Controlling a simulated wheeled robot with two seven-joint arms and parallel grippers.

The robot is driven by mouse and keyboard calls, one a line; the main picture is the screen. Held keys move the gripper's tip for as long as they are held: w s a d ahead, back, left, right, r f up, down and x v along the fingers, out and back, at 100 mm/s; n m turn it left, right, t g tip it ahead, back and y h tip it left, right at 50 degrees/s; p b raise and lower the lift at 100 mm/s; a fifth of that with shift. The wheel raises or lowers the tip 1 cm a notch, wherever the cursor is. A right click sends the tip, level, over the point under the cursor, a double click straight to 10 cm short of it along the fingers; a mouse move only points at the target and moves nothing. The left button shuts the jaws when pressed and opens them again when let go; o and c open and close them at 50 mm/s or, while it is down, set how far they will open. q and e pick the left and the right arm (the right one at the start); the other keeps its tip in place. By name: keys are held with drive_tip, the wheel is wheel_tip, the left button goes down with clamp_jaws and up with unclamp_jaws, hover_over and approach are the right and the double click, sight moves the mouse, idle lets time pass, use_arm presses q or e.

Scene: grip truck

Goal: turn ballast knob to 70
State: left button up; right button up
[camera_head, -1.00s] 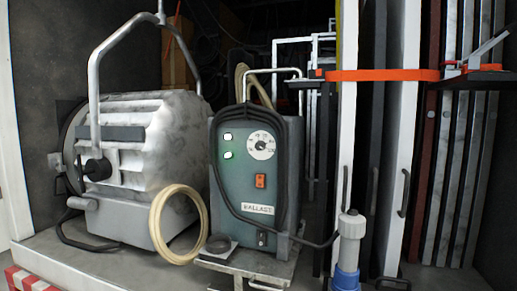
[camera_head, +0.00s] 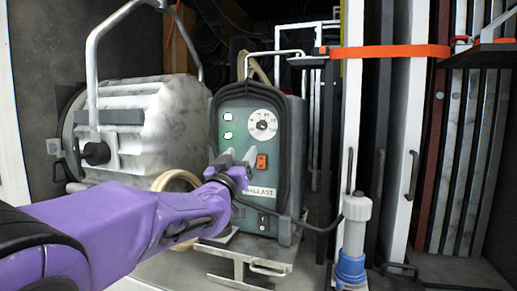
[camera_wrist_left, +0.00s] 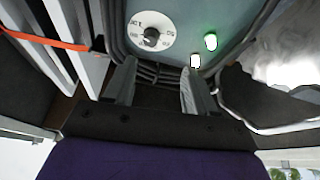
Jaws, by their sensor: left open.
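The ballast box (camera_head: 232,112) is a grey-green unit with a dark frame, standing upright on a small cart. Its knob (camera_head: 262,125) is a dark knob on a round white dial, upper right of the front panel. My left gripper (camera_head: 238,155) is open and empty in front of the panel, below the dial and left of the orange switch (camera_head: 262,161). In the left wrist view the knob (camera_wrist_left: 151,37) and dial show upside down, beyond the open fingers (camera_wrist_left: 157,80) and apart from them. My right gripper is out of view.
Two lit indicators (camera_head: 228,117) sit left of the dial. A large silver lamp (camera_head: 150,120) stands at left. A coiled cable (camera_head: 172,182) hangs behind my arm. A blue and white connector (camera_head: 353,240) stands at right. An orange strap (camera_head: 390,51) crosses the white posts.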

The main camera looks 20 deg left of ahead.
sight(260, 126)
use_arm(q)
drive_tip(key=shift+m+h, duration=0.6)
drive_tip(key=p+x, duration=0.2)
drive_tip(key=x, duration=0.2)
drive_tip(key=p+x, duration=0.1)
drive_tip(key=x, duration=0.3)
drive_tip(key=d+r+p+x, duration=0.1)
drive_tip(key=p+x, duration=0.1)
drive_tip(key=x, duration=0.2)
drive_tip(key=shift+s+r+p, duration=0.1)
drive_tip(key=shift+s+p, duration=0.1)
drive_tip(key=shift+p, duration=0.15)
drive_tip(key=shift+w+a, duration=0.1)
drive_tip(key=shift+w, duration=0.2)
drive_tip(key=shift+s, duration=0.1)
clamp_jaws()
